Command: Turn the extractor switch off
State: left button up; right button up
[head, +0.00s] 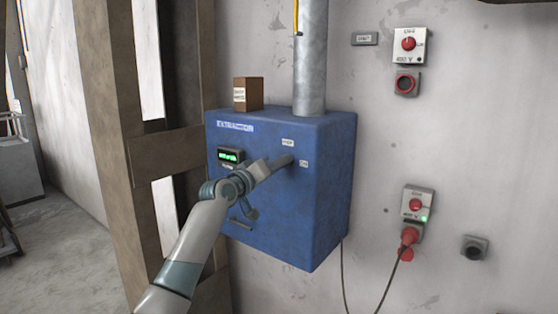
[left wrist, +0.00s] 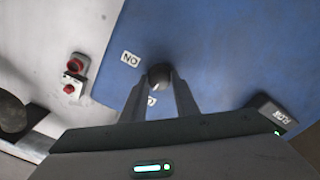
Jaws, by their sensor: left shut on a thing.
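My left gripper (head: 288,161) reaches the knob from the front. In the left wrist view its two fingers (left wrist: 160,95) are on either side of the knob and shut on it. In the head view the gripper hides the knob. My right gripper is in neither view.
A green-lit display (head: 231,156) is on the box's left front. A brown carton (head: 248,93) and a metal duct (head: 310,60) are on top. Wall switches (head: 409,46) and a red plug (head: 409,238) with a cable are on the right. A wooden post (head: 105,120) stands left.

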pick_arm(q)
jog(key=shift+r+n, duration=0.3)
jog(key=shift+n, duration=0.3)
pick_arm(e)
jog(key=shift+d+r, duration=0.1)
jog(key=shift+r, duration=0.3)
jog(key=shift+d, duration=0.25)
pick_arm(q)
jog(key=o, duration=1)
jog(key=shift+o, duration=0.2)
jog(key=shift+w+d+f, duration=0.1)
jog(key=shift+d+f, duration=0.05)
jog(key=shift+f, duration=0.05)
jog(key=r+b+v, duration=0.1)
jog(key=b+v, duration=0.4)
jog(key=v, duration=1.2)
jog(key=shift+s+f, duration=0.2)
jog(key=shift+f, duration=0.25)
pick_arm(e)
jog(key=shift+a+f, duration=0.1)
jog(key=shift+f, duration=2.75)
